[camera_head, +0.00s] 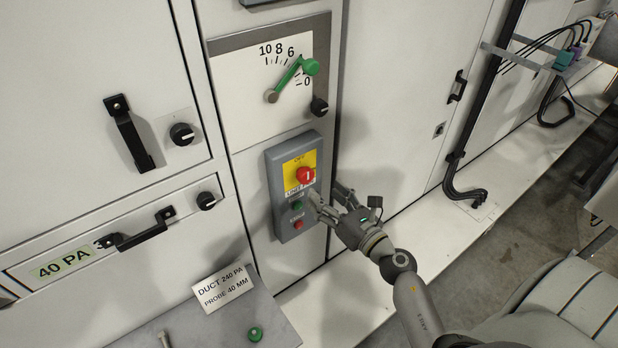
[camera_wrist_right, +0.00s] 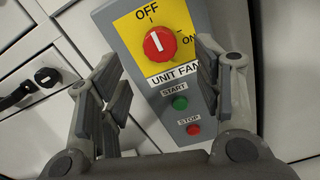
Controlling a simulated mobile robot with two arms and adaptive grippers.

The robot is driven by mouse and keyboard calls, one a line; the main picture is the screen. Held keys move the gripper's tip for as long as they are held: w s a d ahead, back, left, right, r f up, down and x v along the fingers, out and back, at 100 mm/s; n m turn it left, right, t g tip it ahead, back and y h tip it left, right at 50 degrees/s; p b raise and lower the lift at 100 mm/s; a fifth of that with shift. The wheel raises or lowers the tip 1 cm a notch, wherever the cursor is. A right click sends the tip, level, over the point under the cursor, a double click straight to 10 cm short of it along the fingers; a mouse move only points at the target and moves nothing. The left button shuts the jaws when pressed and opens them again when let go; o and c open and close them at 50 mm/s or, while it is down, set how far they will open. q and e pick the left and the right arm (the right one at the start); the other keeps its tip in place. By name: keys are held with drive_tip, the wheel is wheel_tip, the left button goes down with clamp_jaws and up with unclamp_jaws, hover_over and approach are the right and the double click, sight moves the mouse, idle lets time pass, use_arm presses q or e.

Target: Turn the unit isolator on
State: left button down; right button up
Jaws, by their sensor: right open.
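The unit isolator is a red rotary knob (camera_head: 306,175) on a yellow plate of a grey control box (camera_head: 275,190) fixed to the cabinet front. In the right wrist view the red knob (camera_wrist_right: 160,43) has a white bar pointing up toward OFF; ON is marked at its right. The label below reads UNIT FAN. My right gripper (camera_head: 329,194) is open and empty, just right of and below the knob in the head view. In the wrist view its fingers (camera_wrist_right: 160,66) stand to either side of the box, apart from the knob. My left gripper is not in view.
Below the knob sit a green START button (camera_wrist_right: 180,102) and a red STOP button (camera_wrist_right: 193,129). A grey ledge (camera_head: 200,325) with a sign (camera_head: 222,288) lies lower left.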

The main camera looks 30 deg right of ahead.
sight(308, 178)
drive_tip(key=w, duration=0.6)
drive_tip(key=shift+a+p, duration=0.3)
drive_tip(key=shift+a, duration=0.1)
drive_tip(key=shift+w+a, duration=0.15)
drive_tip(key=shift+w, duration=0.65)
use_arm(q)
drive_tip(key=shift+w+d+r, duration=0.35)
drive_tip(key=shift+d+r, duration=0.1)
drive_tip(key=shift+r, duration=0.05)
use_arm(e)
drive_tip(key=c, duration=1)
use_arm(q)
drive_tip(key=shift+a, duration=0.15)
